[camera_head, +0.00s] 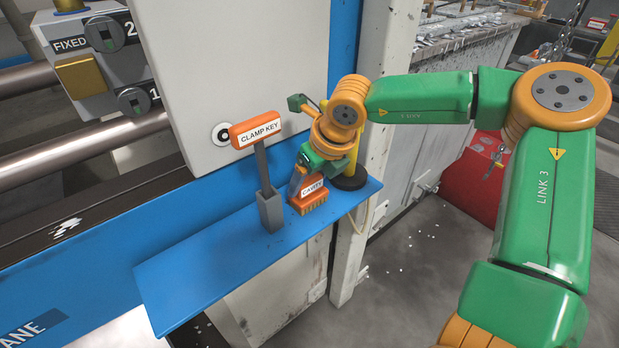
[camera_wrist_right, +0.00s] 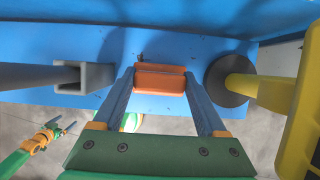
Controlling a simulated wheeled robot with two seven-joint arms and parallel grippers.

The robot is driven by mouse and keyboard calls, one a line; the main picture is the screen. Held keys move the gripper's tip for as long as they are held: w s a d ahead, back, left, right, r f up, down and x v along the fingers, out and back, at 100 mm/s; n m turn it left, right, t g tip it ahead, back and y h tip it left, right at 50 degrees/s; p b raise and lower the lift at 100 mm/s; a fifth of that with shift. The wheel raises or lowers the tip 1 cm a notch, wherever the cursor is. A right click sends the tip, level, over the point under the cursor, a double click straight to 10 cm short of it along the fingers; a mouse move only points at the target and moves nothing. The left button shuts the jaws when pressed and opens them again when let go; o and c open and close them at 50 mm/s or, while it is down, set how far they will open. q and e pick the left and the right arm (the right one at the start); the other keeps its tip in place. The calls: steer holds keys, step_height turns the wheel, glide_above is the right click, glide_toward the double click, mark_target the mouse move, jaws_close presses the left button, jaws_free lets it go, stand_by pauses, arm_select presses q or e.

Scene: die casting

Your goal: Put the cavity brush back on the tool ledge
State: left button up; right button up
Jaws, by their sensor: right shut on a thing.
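The cavity brush (camera_head: 311,196) is an orange block with a white "CAVITY" label and tan bristles pointing down. In the head view it is at the right part of the blue tool ledge (camera_head: 200,270), bristles at the ledge surface; whether they bear on it I cannot tell. My right gripper (camera_head: 304,180) is shut on the brush from above. In the right wrist view the brush (camera_wrist_right: 160,79) sits between the two fingertips, above the blue ledge (camera_wrist_right: 35,110).
The orange clamp key (camera_head: 256,129) stands upright in a grey socket (camera_head: 270,210) left of the brush. A yellow post on a black round base (camera_head: 350,180) stands close on the right. A white panel (camera_head: 240,60) rises behind. The ledge's left part is clear.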

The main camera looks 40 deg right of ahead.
steer(key=o, duration=1.1)
steer(key=shift+f, duration=0.1)
steer(key=shift+r, duration=0.45)
steer(key=v, duration=1.1)
steer(key=shift+s+r, duration=0.15)
steer(key=shift+s, duration=0.1)
